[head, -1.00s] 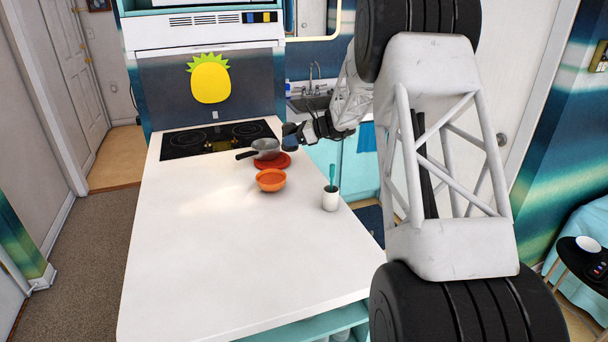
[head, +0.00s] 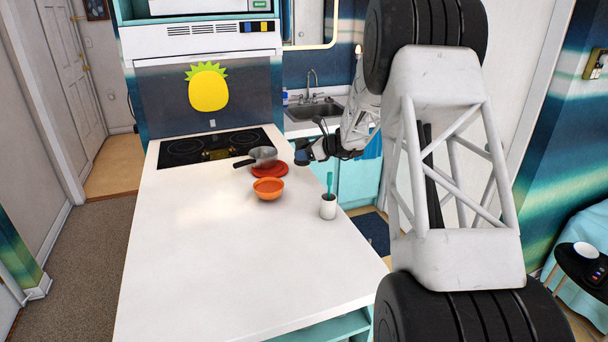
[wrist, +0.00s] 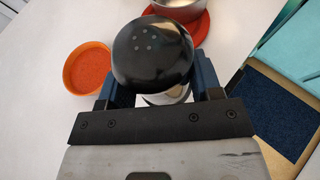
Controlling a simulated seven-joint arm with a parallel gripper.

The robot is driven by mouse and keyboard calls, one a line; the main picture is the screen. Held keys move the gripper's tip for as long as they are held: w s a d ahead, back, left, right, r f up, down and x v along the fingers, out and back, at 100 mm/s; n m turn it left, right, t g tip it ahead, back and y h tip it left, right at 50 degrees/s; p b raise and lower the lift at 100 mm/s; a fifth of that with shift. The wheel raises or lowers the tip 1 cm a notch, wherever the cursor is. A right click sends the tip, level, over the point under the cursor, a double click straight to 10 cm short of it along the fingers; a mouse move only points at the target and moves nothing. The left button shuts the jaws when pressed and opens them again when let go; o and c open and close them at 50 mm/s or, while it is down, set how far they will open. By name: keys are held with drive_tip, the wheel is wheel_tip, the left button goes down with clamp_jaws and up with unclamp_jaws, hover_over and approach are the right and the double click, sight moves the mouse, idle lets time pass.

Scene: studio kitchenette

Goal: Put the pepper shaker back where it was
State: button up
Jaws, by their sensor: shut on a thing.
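The pepper shaker (wrist: 152,55) has a round black top with small holes and a shiny body below. In the wrist view my gripper (wrist: 155,92) is shut on it, one finger on each side. In the head view my gripper (head: 305,153) is over the right side of the white counter, to the right of the pot and bowl. The shaker is hard to make out there. Its lower part is hidden by its own top and my gripper.
An orange bowl (head: 268,188) stands near a grey pot (head: 262,155) and a red trivet (head: 277,171). A white cup (head: 328,207) with a teal utensil stands by the right edge. The black cooktop (head: 213,147) is at the back. The counter's front and left (head: 205,260) are clear.

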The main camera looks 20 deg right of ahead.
drive_tip(key=shift+f, duration=2.05)
drive_tip(key=shift+f, duration=1.85)
drive_tip(key=shift+f, duration=0.15)
drive_tip(key=o, duration=1)
drive_tip(key=shift+s+d+r, duration=0.3)
drive_tip(key=shift+d+r, duration=0.05)
drive_tip(key=v, duration=1.1)
drive_tip(key=shift+s+f, duration=0.1)
